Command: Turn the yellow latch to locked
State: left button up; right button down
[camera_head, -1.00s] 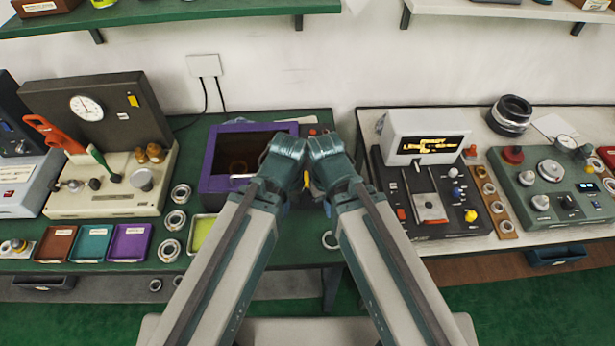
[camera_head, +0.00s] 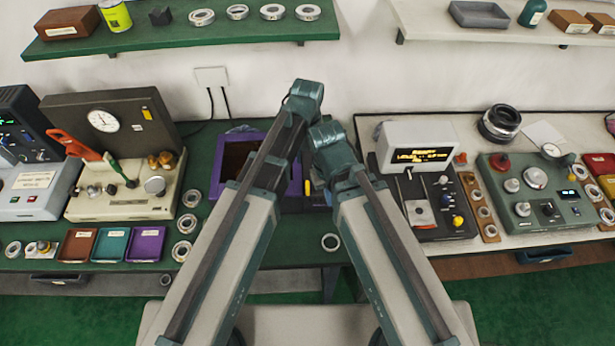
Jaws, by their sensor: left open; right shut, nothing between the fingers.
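A small upright yellow piece (camera_head: 307,187), which looks like the latch, shows at the right side of a dark purple-rimmed box (camera_head: 217,180) on the green table. I cannot tell its setting. My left gripper (camera_head: 306,95) is raised above and behind the box, open; its fingers are hidden by the wrist. My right gripper (camera_head: 328,135) is lower, just right of the left one and above the yellow piece, shut and empty; its fingers are hidden too. My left arm covers much of the box, and the arms nearly touch at the wrists.
A cream machine (camera_head: 125,195) with levers and a gauge stands left. Small trays (camera_head: 112,245) and metal rings (camera_head: 184,223) lie in front and beside it. A control unit with a display (camera_head: 418,160) stands right. Shelves (camera_head: 180,42) hang above.

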aim_at(307, 186)
pick_arm(q)
jog(key=shift+f, duration=0.2)
notch_tip(307, 186, down, 14)
jog(key=b, duration=1.4)
jog(key=shift+r, duration=0.2)
grip_shut()
